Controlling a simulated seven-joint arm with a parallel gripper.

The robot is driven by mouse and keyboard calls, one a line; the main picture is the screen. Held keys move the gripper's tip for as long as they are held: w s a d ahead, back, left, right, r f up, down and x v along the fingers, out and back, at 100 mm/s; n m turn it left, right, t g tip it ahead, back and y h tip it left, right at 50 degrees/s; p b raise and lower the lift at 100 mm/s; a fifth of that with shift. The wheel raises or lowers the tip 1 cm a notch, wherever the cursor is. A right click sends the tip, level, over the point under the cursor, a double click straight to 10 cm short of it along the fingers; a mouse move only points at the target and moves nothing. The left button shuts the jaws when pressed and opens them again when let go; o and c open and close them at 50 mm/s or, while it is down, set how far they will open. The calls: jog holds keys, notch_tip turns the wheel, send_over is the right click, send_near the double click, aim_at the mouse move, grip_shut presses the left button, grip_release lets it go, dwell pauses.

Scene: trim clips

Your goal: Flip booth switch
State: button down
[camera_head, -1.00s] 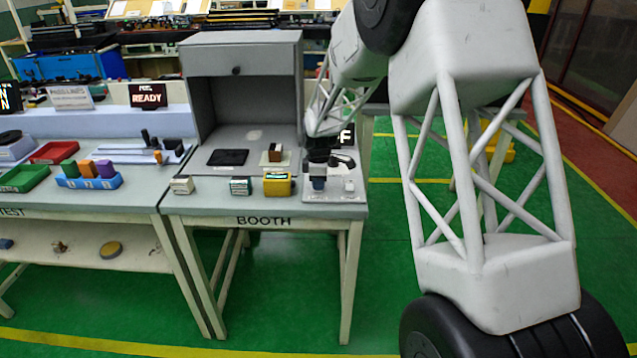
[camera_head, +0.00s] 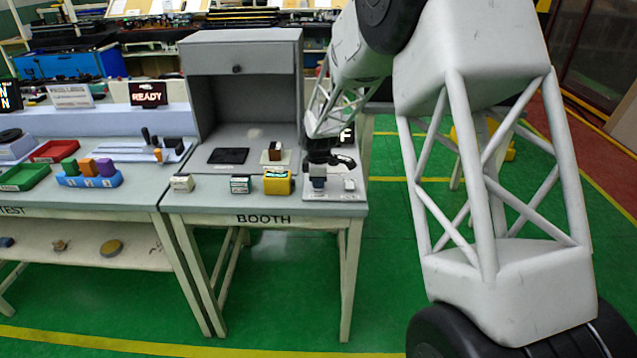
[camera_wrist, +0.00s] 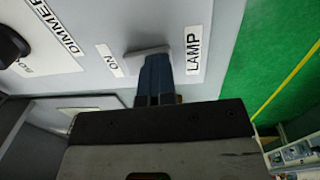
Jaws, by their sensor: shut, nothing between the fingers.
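The booth switch is a light grey lever (camera_wrist: 147,51) on a grey panel, between an "ON" label (camera_wrist: 109,60) and a "LAMP" label (camera_wrist: 194,50) in the wrist view. My gripper (camera_wrist: 155,62) is shut and empty, its dark blue fingertips right at the lever. I cannot tell whether they touch it. In the head view my gripper (camera_head: 318,183) is low over the switch panel (camera_head: 334,196) at the right end of the booth table. A small light part (camera_head: 349,185) shows on the panel to its right.
A black knob (camera_wrist: 12,46) by a "DIMMER" label is at the wrist view's left. The grey booth hood (camera_head: 240,90) rises behind.

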jog(key=shift+w+f, duration=0.45)
jog(key=shift+f, duration=0.2)
jog(key=shift+d, duration=0.1)
jog(key=shift+r, duration=0.5)
notch_tip(320, 180, up, 14)
jog(key=shift+s+r, duration=0.2)
jog(key=shift+s, duration=0.15)
